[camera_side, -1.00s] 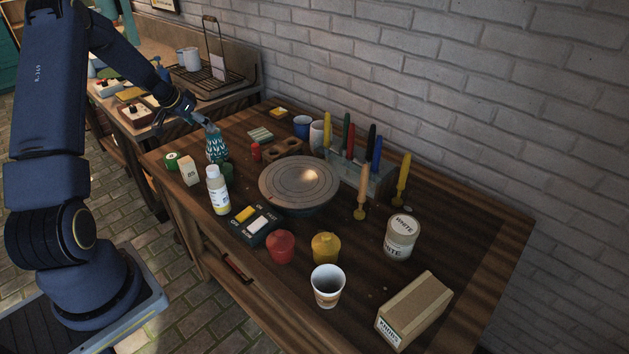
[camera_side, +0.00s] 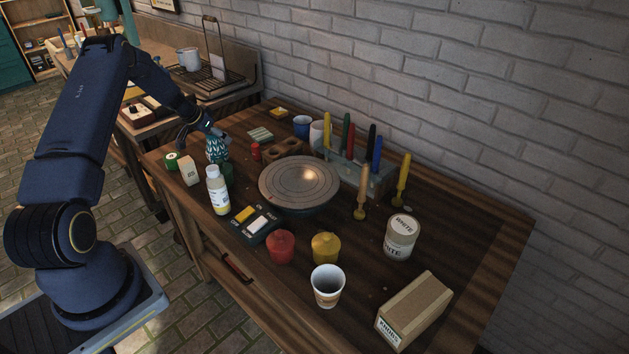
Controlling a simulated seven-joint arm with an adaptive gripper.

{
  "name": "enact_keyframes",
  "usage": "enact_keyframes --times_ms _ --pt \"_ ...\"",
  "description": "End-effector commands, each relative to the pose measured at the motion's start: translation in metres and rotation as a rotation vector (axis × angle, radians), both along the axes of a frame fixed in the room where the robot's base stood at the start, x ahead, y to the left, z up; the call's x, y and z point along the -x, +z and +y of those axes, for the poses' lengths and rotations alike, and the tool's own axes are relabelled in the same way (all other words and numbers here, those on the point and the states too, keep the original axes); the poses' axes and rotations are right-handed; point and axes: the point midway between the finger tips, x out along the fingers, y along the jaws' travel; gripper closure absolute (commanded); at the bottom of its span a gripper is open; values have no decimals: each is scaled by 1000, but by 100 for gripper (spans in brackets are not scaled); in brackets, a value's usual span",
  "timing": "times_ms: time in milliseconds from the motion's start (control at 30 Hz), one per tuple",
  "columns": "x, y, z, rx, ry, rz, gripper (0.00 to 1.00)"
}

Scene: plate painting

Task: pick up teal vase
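The teal vase (camera_side: 217,150), with a pale pattern, stands upright at the far left part of the wooden table (camera_side: 480,235). My gripper (camera_side: 208,132) is at the vase's neck, with its fingers around or right beside the upper part. The fingers are dark and small here, so I cannot tell whether they are open or closed on the vase. The vase's top is partly hidden by the gripper.
A white bottle (camera_side: 217,190), a beige box (camera_side: 188,170) and a green jar (camera_side: 171,160) stand close in front of the vase. A small red bottle (camera_side: 256,152) is to its right. A round turntable (camera_side: 299,182) fills the table's middle. The brush rack (camera_side: 378,180) stands behind.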

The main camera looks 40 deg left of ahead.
Motion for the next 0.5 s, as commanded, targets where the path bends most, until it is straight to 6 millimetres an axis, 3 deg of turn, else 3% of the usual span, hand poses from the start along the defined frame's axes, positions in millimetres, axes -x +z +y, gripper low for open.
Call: enact_keyframes --times_ms 67,500 --pt "0 0 0 0 0 0 29" --pt "0 0 0 1 -1 0 75"
